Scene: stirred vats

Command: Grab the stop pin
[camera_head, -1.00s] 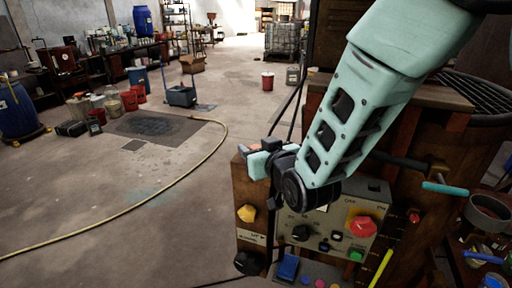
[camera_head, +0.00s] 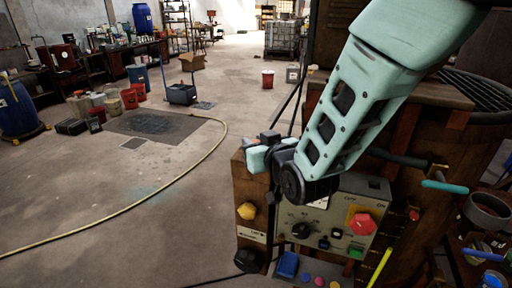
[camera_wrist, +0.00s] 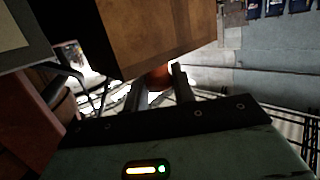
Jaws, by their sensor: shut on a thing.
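My gripper (camera_head: 266,148) is at the top of the brown wooden post (camera_head: 249,190) in the head view. In the wrist view its two dark fingers (camera_wrist: 160,92) are shut on a small orange-red piece, which I take to be the stop pin (camera_wrist: 158,77). The pin sits close against the wooden block, and most of it is hidden by the block and fingers. The head view does not clearly show the pin. I cannot tell whether it is still seated in the post.
A control box (camera_head: 337,222) with a red knob (camera_head: 362,223) and a green button (camera_head: 355,252) stands just below my arm. A teal-handled lever (camera_head: 445,187) sticks out at the right. A yellow hose (camera_head: 190,172) crosses the open floor at the left.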

